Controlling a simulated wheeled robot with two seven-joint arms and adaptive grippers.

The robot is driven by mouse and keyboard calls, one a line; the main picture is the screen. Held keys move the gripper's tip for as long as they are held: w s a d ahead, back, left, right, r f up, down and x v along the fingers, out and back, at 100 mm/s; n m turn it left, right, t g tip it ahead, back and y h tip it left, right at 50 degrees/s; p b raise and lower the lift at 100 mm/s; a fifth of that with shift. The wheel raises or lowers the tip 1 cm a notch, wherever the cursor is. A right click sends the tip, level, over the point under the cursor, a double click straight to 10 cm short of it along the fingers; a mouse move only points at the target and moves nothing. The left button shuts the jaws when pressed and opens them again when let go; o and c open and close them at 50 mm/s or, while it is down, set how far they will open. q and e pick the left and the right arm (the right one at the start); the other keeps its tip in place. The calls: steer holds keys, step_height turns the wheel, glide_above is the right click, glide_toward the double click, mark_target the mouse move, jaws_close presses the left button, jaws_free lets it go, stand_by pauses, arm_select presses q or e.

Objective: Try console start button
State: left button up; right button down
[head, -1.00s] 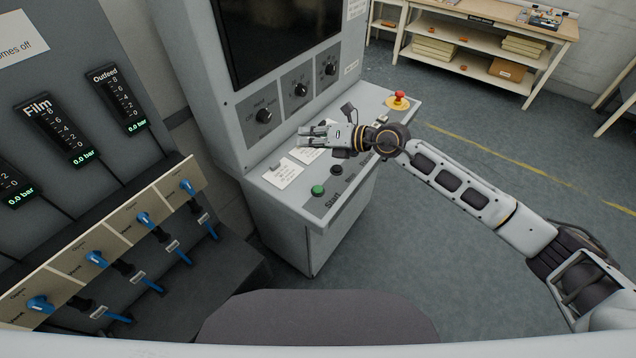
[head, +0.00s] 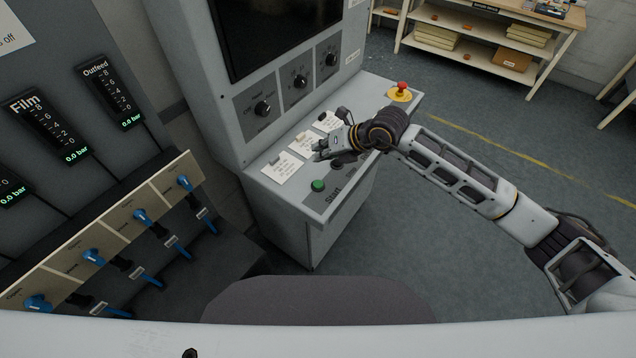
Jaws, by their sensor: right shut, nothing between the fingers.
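The console (head: 272,190) stands in the middle of the head view, with a sloped panel under a dark screen. The green start button (head: 318,185) sits near the panel's front corner, beside the label "Start". My right gripper (head: 318,152) is shut and empty. It hovers over the panel, behind the green button in the picture and apart from it. It points left and partly covers the labels and the dark button (head: 337,163) beside the green one. My left gripper is not in view.
A red emergency button (head: 402,87) on a yellow base is at the panel's far right end. Three black knobs (head: 299,81) are on the upright face. Blue valve handles (head: 140,216) line the left cabinet. Shelves (head: 480,40) stand at the back; floor to the right is clear.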

steer(key=shift+f, duration=0.1)
stand_by(0.4)
steer(key=b, duration=0.3)
glide_above(320, 181)
steer(key=shift+f, duration=3)
steer(key=shift+f+b, duration=1)
steer(key=shift+f, duration=0.25)
steer(key=shift+f, duration=0.2)
steer(key=shift+f+b, duration=0.25)
steer(key=shift+b, duration=0.1)
steer(key=shift+f+b, duration=0.35)
steer(key=shift+f, duration=0.1)
steer(key=shift+r, duration=0.1)
steer(key=shift+r+p, duration=0.45)
steer(key=shift+r, duration=0.35)
steer(key=shift+r, duration=0.1)
